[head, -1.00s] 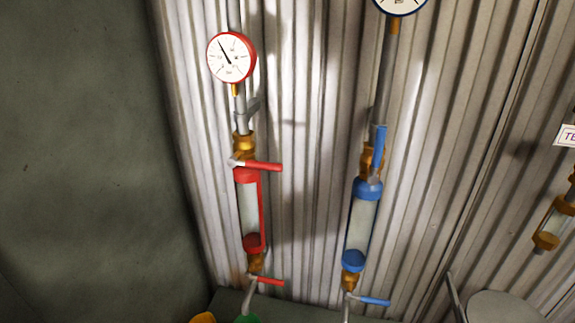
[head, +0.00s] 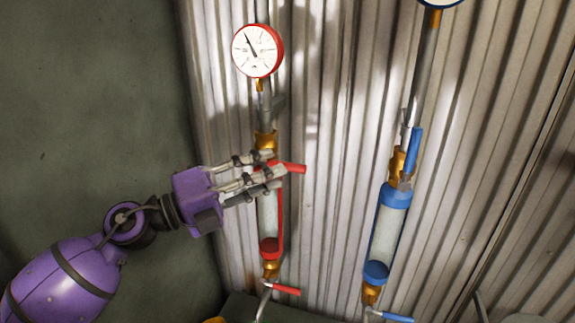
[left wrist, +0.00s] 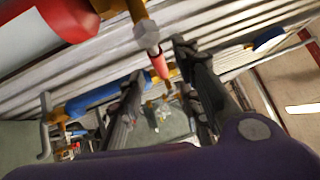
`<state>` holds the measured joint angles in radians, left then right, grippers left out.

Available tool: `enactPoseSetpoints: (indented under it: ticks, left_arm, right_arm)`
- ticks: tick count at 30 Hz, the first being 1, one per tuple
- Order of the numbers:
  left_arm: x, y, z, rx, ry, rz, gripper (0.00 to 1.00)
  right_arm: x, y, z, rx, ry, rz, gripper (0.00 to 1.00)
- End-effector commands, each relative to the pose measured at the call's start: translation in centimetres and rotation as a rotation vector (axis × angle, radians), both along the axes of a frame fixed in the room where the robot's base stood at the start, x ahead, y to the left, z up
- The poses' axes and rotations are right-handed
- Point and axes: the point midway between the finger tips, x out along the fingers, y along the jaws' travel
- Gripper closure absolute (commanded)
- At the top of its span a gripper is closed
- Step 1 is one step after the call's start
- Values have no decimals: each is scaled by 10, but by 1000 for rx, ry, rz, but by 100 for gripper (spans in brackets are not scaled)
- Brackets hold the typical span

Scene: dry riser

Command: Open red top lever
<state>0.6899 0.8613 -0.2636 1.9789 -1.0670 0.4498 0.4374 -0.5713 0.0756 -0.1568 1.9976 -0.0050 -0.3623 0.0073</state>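The red top lever (head: 295,169) points sideways to the right on the red pipe, at the brass fitting above the red-capped sight glass (head: 268,215). My left gripper (head: 270,168) comes in from the left with its fingers over the lever's base; they hide part of the lever and fitting. In the left wrist view the fingers (left wrist: 160,95) are spread apart, and the lever's red handle (left wrist: 158,65) shows in the gap between them. I cannot tell whether they touch it. My right gripper is not in view.
A red-rimmed gauge (head: 257,51) is above on the same pipe. A smaller red lever (head: 286,289) is below. To the right is a blue sight glass (head: 388,230) with an upright blue top lever (head: 413,150) and a blue lower lever (head: 397,317). Corrugated wall stands close behind.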

Motion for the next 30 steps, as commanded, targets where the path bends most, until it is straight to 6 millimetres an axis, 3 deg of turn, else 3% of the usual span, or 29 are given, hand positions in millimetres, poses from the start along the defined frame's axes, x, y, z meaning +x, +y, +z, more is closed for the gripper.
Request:
enactPoseSetpoints:
  ticks: [1,9,19,26,30]
  left_arm:
    - [4,-9,8,-4,-5,-1,68]
    - [19,-37,9,-4,-2,0,68]
    - [21,-41,7,-3,1,2,68]
    - [21,-41,7,-3,1,2,97]
    - [21,-41,7,-3,1,1,100]
  right_arm:
    - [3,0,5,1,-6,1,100]
    - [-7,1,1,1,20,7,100]
    - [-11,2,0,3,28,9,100]
    - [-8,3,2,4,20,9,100]
    - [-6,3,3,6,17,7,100]
